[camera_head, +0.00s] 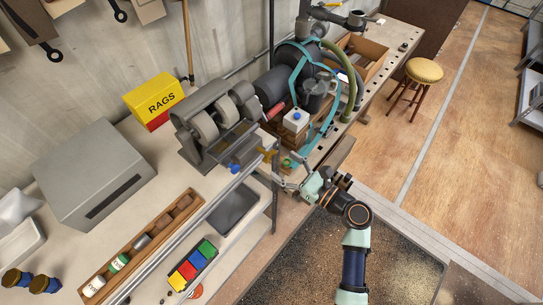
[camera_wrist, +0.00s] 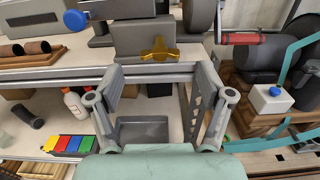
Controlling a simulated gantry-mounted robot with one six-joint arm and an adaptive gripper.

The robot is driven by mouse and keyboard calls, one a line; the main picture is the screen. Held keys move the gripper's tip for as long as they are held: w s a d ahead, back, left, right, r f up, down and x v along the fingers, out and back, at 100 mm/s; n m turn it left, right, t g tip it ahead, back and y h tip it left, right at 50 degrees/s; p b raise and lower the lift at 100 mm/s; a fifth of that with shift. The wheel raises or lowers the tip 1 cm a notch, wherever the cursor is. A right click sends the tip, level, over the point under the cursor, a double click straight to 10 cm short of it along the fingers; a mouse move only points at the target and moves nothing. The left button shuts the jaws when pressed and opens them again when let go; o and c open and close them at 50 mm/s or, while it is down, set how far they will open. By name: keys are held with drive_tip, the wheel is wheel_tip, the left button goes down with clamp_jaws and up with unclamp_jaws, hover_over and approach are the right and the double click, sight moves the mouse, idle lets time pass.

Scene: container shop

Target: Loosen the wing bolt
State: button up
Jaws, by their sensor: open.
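The gold wing bolt (camera_wrist: 160,50) sits on the front of a grey machine block (camera_wrist: 130,38) in the wrist view, with its two wings spread sideways. In the head view the bolt (camera_head: 267,153) is a small yellow-orange shape at the right end of the roller machine (camera_head: 215,118). My gripper (camera_wrist: 160,76) is open and empty. Its two fingers point toward the machine, one on each side of the bolt in the picture. In the head view my gripper (camera_head: 288,180) is in front of the bolt and appears apart from it.
A grey rail (camera_wrist: 50,76) runs across the bench front, near my fingers. A blue knob (camera_wrist: 75,20) is left of the bolt. A red handle (camera_wrist: 244,38) and a white box with a blue cap (camera_wrist: 271,98) are right. Coloured bins (camera_wrist: 68,144) stand below.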

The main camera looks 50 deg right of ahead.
sight(271, 157)
drive_tip(key=w, duration=0.5)
drive_tip(key=shift+w+a, duration=0.2)
drive_tip(key=shift+w, duration=0.05)
drive_tip(key=c, duration=1.2)
drive_tip(key=shift+o, duration=0.2)
